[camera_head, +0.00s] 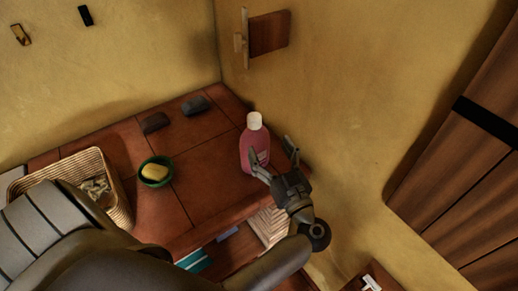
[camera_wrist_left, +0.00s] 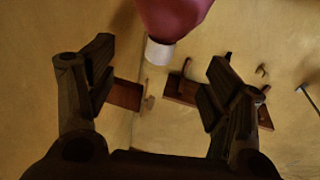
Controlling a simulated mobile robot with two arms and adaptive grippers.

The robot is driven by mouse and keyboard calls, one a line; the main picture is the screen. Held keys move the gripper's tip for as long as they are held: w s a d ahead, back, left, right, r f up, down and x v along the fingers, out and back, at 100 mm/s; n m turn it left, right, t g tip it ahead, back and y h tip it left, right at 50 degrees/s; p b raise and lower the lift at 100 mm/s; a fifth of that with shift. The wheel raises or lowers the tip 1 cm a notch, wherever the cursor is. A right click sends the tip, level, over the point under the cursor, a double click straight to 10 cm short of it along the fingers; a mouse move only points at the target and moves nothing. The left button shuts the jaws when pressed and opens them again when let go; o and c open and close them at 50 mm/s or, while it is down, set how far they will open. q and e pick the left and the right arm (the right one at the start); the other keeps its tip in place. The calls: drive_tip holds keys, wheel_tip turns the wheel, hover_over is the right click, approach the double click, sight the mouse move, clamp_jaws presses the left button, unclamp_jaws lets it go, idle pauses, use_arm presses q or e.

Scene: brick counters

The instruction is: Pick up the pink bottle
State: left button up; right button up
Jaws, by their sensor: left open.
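The pink bottle (camera_head: 248,146) with a white cap stands upright on the tiled brick counter, near the corner by the right wall. My left gripper (camera_head: 271,149) is open just to the right of the bottle. One finger overlaps the bottle's lower right side in the head view; I cannot tell whether it touches. In the left wrist view the bottle (camera_wrist_left: 172,14) shows upside down at the top, with its cap (camera_wrist_left: 159,53) toward the middle. It lies between the directions of the two spread fingers (camera_wrist_left: 160,80), with nothing gripped. My right gripper is not in view.
A green bowl (camera_head: 155,183) with a yellow item, two dark blocks (camera_head: 155,123) (camera_head: 195,106) and a wicker basket (camera_head: 122,205) stand on the counter to the left. A wooden wall fixture (camera_head: 268,33) is above the bottle. Shelves with books (camera_head: 270,226) open below.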

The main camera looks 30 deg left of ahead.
sight(257, 128)
use_arm(q)
drive_tip(key=p+x, duration=0.1)
drive_tip(key=x, duration=0.4)
drive_tip(key=shift+s, duration=0.1)
drive_tip(key=p+x, duration=0.1)
drive_tip(key=x, duration=0.1)
drive_tip(key=p+x, duration=0.1)
drive_tip(key=x, duration=0.2)
drive_tip(key=shift+s+r, duration=0.15)
drive_tip(key=shift+r, duration=0.05)
drive_tip(key=shift+a, duration=0.2)
drive_tip(key=shift+d, duration=0.15)
drive_tip(key=shift+c, duration=0.8)
clamp_jaws()
